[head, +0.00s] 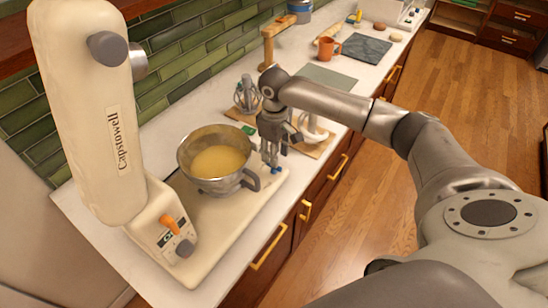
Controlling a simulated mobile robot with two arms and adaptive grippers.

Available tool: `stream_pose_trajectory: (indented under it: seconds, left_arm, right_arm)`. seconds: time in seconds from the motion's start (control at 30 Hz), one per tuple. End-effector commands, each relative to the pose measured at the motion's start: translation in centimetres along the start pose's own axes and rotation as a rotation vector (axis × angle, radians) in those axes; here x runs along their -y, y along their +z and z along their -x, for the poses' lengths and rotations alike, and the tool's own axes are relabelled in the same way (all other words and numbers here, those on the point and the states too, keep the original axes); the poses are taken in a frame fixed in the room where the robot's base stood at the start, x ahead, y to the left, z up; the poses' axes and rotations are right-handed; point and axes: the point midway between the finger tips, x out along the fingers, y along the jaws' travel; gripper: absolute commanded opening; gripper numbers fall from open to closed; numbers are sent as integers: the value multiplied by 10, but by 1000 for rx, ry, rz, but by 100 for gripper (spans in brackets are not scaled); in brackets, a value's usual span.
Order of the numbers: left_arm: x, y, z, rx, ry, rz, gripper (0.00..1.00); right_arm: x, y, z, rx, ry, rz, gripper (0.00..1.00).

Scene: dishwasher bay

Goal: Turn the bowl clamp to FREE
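A cream stand mixer (85,110) with its head tipped up stands at the left. Its steel bowl (195,182) of yellow batter sits on the cream base (228,222), with a grey handle at the right. My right gripper (271,163) points down just right of the bowl, by the edge of the base. An orange lever (169,224) is on the mixer's front. No FREE marking is readable. My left gripper is out of view.
A whisk (246,95) and a white beater (312,130) stand on boards behind my gripper. Farther back are a grey mat (328,77), an orange mug (328,50) and a dark slab (366,48). A green tiled wall (200,50) bounds the counter.

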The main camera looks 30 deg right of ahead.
Motion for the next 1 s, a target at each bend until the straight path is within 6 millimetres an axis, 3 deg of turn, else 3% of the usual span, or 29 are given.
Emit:
stream_pose_trajectory:
  seconds: [0.13, 0.3, 0.43, 0.63, 0.9, 1.0]
  left_arm:
    - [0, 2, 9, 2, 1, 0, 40]
    - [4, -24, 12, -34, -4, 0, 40]
    - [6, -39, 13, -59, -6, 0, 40]
    - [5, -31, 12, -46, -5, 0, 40]
    - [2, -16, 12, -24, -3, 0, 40]
    - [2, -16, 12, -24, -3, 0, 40]
  right_arm:
    - [0, 0, -23, 1, -1, 1, 35]
    - [1, 0, -40, 0, 0, 1, 35]
    - [0, 0, -44, -1, 0, 1, 35]
    - [0, 0, -45, -2, 0, 1, 35]
    - [0, 0, -44, -2, 0, 1, 1]
    - [0, 0, -44, -2, 0, 1, 0]
